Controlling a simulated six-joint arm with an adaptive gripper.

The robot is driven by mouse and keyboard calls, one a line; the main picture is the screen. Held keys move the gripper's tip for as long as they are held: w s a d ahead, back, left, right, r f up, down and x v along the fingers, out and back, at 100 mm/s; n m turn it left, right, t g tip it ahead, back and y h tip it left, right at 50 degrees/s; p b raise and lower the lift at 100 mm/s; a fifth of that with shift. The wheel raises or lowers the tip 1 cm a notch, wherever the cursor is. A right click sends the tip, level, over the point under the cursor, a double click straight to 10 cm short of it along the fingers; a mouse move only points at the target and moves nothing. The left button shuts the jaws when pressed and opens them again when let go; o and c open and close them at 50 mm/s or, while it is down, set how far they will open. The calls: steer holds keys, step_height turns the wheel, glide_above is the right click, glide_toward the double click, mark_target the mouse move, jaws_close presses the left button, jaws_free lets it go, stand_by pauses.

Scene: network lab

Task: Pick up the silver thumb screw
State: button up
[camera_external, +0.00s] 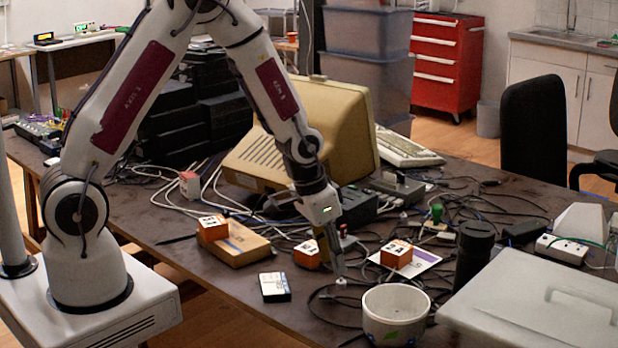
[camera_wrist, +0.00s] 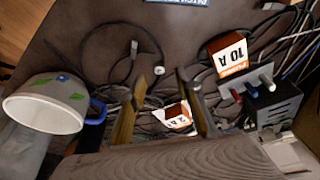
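The silver thumb screw looks like the small pale, shiny piece (camera_external: 341,282) on the dark table, just below my fingertips in the external view. In the wrist view it is the small round silver piece (camera_wrist: 159,70) in the gap between the fingertips. My gripper (camera_external: 335,270) points down over the table, left of and behind the white pot. In the wrist view my gripper (camera_wrist: 158,60) has its two fingers well apart with nothing held between them. I cannot tell the exact height of the tips above the screw.
A white pot with green marks (camera_external: 396,316) stands close by at the right; it also shows in the wrist view (camera_wrist: 45,106). Orange-and-white boxes (camera_external: 397,254) (camera_wrist: 229,55) and black cables (camera_external: 330,312) lie around. A small black-and-white box (camera_external: 274,287) lies left. A grey bin (camera_external: 540,305) stands right.

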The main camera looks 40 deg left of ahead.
mark_target(339, 282)
steer(key=shift+w+x, duration=0.25)
steer(key=shift+x, duration=2.25)
steer(key=shift+d, duration=0.2)
steer(key=c, duration=0.8)
